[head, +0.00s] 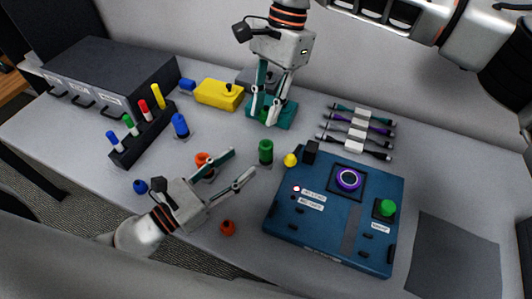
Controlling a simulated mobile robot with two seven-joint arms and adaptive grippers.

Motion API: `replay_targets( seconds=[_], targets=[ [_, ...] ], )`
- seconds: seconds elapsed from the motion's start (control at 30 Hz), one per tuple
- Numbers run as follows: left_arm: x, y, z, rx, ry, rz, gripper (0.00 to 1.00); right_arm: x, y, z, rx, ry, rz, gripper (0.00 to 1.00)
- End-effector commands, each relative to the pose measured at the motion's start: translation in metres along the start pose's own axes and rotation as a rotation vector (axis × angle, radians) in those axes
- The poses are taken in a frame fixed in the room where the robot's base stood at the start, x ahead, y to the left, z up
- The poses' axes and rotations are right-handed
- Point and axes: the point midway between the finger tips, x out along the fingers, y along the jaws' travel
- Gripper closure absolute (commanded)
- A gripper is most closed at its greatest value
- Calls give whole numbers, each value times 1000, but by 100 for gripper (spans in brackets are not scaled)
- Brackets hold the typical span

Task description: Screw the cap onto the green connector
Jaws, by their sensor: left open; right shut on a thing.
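The green connector (265,151) stands upright on the table near the middle of the head view, a dark green cylinder. My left gripper (243,162) is open, its two fingers spread and pointing at the connector from the left; they look apart from it. My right gripper (265,112) reaches down from the top, behind the connector, and is shut on a small green piece (264,116). The piece looks like the green cap, but the fingers hide most of it. It shows in front of a teal box (289,114).
A blue device box (333,238) stands right of the connector. A yellow cap (290,160), orange cap (228,228) and blue cap (140,186) lie loose. An orange connector (204,159), blue connector (180,125), yellow box (219,95) and marker rack (147,135) stand left. Cables (357,132) lie right.

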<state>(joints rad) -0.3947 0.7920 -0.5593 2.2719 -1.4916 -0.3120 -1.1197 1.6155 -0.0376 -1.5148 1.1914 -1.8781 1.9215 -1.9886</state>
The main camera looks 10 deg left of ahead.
Motion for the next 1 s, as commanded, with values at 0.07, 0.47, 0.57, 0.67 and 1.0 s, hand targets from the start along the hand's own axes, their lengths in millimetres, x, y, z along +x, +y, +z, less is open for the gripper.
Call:
replay_targets(
  seconds=[0.07,0.47,0.57,0.67,1.0],
  targets=[
    [12,0,2,-1,-5,-3,56,0,0,0,0,0,0,87],
    [62,0,2,0,-5,-3,56,0,0,0,0,0,0,87],
    [74,-1,1,1,-2,-4,56,0,0,0,0,0,0,87],
    [85,0,2,0,-4,-2,56,0,0,0,0,0,0,87],
    [100,-1,0,1,0,-3,56,0,0,0,0,0,0,87]
  ],
)
